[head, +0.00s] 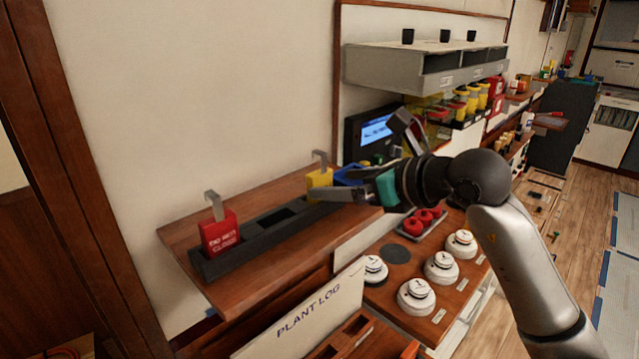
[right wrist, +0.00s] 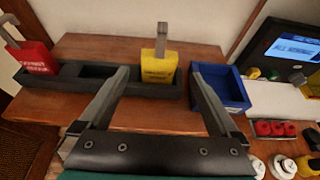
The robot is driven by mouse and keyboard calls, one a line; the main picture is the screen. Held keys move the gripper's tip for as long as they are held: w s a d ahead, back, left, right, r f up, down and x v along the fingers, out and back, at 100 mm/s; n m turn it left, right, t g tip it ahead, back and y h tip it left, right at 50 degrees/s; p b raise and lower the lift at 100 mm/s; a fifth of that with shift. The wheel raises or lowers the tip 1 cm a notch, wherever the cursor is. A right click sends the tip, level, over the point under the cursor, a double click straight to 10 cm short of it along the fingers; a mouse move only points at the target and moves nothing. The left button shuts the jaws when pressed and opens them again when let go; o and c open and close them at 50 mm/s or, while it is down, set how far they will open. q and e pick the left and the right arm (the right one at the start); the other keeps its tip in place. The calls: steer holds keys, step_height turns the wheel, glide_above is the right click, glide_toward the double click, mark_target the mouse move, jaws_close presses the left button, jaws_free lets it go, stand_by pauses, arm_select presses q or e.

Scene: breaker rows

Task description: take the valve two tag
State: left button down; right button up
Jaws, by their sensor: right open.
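A yellow tag (head: 319,184) with a grey hook on top stands upright in the right part of a dark slotted rack (head: 262,243) on the wooden shelf. A red tag (head: 220,232) with a similar hook stands in the left end of the rack. I cannot read a valve number on either tag. My right gripper (right wrist: 158,74) is open and empty; in the right wrist view the yellow tag (right wrist: 159,67) shows between its fingers, apparently just ahead of the tips. In the head view my right gripper reaches in from the right, close to the yellow tag. My left gripper is not in view.
A blue tray (right wrist: 222,88) sits just right of the rack, close to my right finger. A lit screen (head: 376,130) stands behind. White round knobs (head: 417,294) and a "PLANT LOG" board (head: 308,312) are lower right. The rack's middle slot is empty.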

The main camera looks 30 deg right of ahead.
mark_target(323, 182)
steer(key=shift+w+a+f+p, duration=0.1)
steer(key=shift+w+a+p, duration=0.2)
steer(key=shift+w, duration=0.2)
steer(key=p+x, duration=0.1)
steer(key=x, duration=0.3)
steer(key=shift+w, duration=0.1)
steer(key=c, duration=1.4)
steer(key=shift+c, duration=0.2)
step_height(323, 182, up, 20)
